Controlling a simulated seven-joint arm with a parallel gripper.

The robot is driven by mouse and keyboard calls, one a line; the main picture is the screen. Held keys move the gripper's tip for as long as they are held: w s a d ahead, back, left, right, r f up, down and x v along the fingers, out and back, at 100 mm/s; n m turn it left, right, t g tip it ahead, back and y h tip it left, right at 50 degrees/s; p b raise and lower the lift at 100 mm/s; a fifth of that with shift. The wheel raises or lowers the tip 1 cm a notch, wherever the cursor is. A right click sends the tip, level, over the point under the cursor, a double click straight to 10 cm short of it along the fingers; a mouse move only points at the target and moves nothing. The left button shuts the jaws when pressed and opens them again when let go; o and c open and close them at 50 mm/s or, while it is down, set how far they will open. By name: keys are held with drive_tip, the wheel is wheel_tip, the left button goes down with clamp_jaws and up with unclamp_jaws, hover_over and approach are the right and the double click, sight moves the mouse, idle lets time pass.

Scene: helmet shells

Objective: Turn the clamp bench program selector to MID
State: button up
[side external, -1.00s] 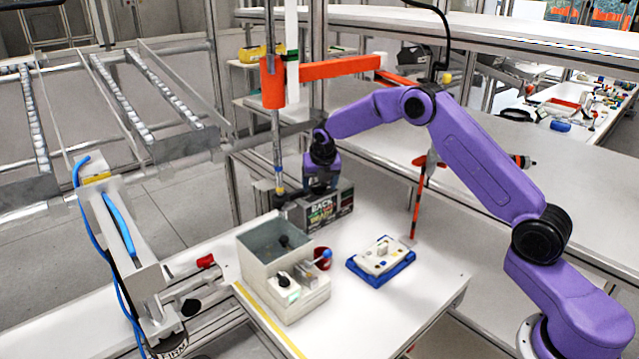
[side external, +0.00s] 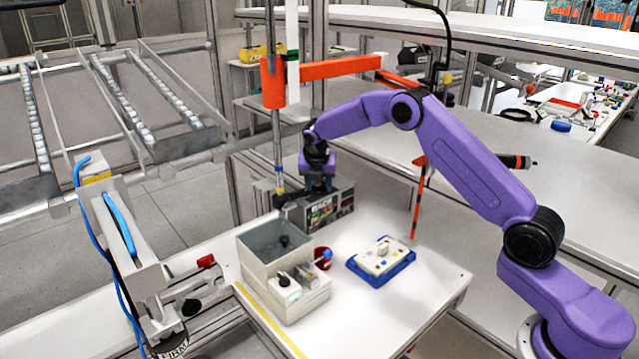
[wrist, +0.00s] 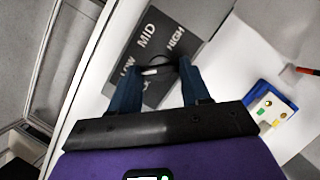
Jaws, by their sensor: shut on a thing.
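The clamp bench program selector is a dark panel (wrist: 150,22) marked LOW, MID and HIGH in the wrist view. Its black knob (wrist: 156,69) sits between my fingertips and is partly hidden by them. A short pale mark shows on the knob, but I cannot tell which label it points to. My gripper (wrist: 162,67) is shut on the knob. In the side external view, my gripper (side external: 318,190) is low over the dark box (side external: 332,211) that carries the selector. The knob is hidden there.
A grey open bin (side external: 262,255) with switches on its front stands left of the box, with a red cup (side external: 322,256) beside it. A blue tray (side external: 366,276) with a pale block lies to the right. A vertical metal rod (side external: 276,150) hangs close to my wrist.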

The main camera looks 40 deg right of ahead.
drive_tip(key=m+g, duration=0.1)
drive_tip(key=m, duration=0.1)
drive_tip(key=m+h, duration=0.1)
drive_tip(key=m, duration=0.1)
drive_tip(key=shift+w+a+m+g, duration=0.15)
drive_tip(key=shift+w+m+g, duration=0.05)
drive_tip(key=shift+m+g, duration=0.2)
drive_tip(key=shift+w+m+g, duration=0.15)
drive_tip(key=shift+m+g, duration=0.55)
drive_tip(key=shift+m, duration=1.6)
drive_tip(key=o, duration=1.1)
drive_tip(key=shift+c, duration=0.2)
